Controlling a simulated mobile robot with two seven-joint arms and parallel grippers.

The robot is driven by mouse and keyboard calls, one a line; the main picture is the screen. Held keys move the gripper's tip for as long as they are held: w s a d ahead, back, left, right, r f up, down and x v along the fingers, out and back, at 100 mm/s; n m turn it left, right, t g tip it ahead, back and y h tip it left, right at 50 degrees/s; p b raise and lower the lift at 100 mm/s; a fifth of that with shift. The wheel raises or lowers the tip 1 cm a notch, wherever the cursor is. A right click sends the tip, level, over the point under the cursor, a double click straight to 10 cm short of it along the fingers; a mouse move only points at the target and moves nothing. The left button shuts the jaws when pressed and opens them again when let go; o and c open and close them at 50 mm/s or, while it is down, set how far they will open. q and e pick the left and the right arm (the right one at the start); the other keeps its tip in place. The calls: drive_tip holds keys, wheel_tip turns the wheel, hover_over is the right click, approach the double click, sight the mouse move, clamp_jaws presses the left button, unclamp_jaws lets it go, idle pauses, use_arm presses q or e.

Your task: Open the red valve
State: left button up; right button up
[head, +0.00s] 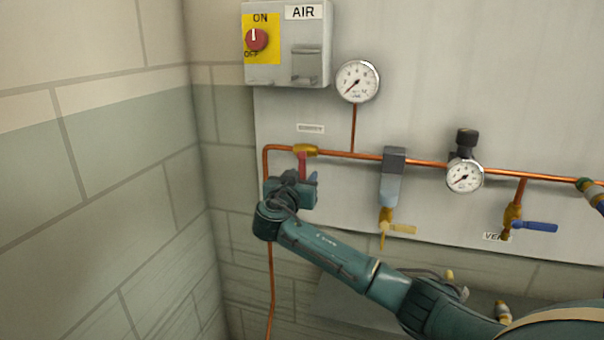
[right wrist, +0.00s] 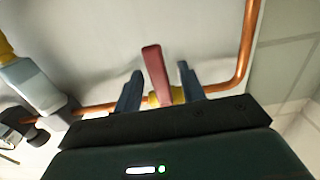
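The red valve handle (head: 302,163) hangs down from a brass valve body (head: 306,150) on the copper pipe, crosswise to the pipe. My right gripper (head: 304,181) is at the handle and hides its lower part in the head view. In the right wrist view, the red handle (right wrist: 156,75) stands between the two spread fingers of my right gripper (right wrist: 160,72), with a visible gap on each side. The brass body (right wrist: 164,98) shows behind the fingers. My left gripper is not in view.
The copper pipe (head: 338,154) runs along the grey panel. A gauge (head: 357,82) and a switch box (head: 287,45) are above. A filter (head: 391,178), a regulator gauge (head: 464,177) and a blue-handled valve (head: 534,227) are to the right. A block wall (head: 110,190) stands at left.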

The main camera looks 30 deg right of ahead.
drive_tip(key=shift+w+d, duration=0.2)
drive_tip(key=shift+d, duration=0.1)
drive_tip(key=shift+c, duration=0.4)
clamp_jaws()
